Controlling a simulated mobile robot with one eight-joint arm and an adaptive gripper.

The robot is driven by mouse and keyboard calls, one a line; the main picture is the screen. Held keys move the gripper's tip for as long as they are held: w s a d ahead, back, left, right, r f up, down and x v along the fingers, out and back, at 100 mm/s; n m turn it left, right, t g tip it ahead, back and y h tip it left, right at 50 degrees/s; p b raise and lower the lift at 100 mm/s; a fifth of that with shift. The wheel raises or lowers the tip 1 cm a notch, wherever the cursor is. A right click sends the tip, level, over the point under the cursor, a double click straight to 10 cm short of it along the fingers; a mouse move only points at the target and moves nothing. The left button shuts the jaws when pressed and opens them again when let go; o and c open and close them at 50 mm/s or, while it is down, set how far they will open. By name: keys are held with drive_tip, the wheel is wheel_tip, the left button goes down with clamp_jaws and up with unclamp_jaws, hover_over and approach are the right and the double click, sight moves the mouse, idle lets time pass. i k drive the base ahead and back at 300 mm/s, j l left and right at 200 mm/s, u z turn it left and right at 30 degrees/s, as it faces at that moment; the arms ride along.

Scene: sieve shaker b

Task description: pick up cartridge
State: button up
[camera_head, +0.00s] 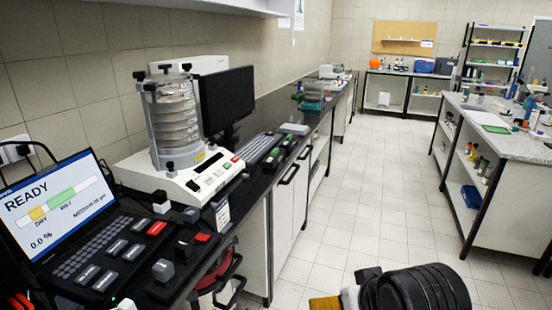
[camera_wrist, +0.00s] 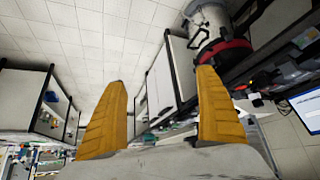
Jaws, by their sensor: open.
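In the head view only a bit of a yellow finger (camera_head: 325,303) shows at the bottom edge, beside my black arm link. It is clear of the counter (camera_head: 190,283). I cannot clearly pick out the cartridge. Small dark items with green parts (camera_head: 289,144) lie on the counter beyond the sieve shaker (camera_head: 175,125), too small to identify. No cartridge shows between the fingers.
A laptop-like panel reading READY (camera_head: 60,210) stands at the near left. A monitor (camera_head: 228,100) and keyboard (camera_head: 258,148) are behind the shaker. A red-rimmed stool (camera_head: 222,272) is by the counter. The tiled aisle (camera_head: 365,190) is free, with a bench (camera_head: 500,125) at the right.

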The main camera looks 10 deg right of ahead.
sight(274, 158)
drive_tip(key=i+z, duration=0.2)
drive_tip(key=i, duration=0.35)
drive_tip(key=i+z, duration=0.25)
drive_tip(key=i, duration=0.25)
drive_tip(key=i+j+z, duration=0.2)
drive_tip(key=i, duration=0.35)
drive_tip(key=i+j+z, duration=0.2)
drive_tip(key=i, duration=0.3)
drive_tip(key=j, duration=0.1)
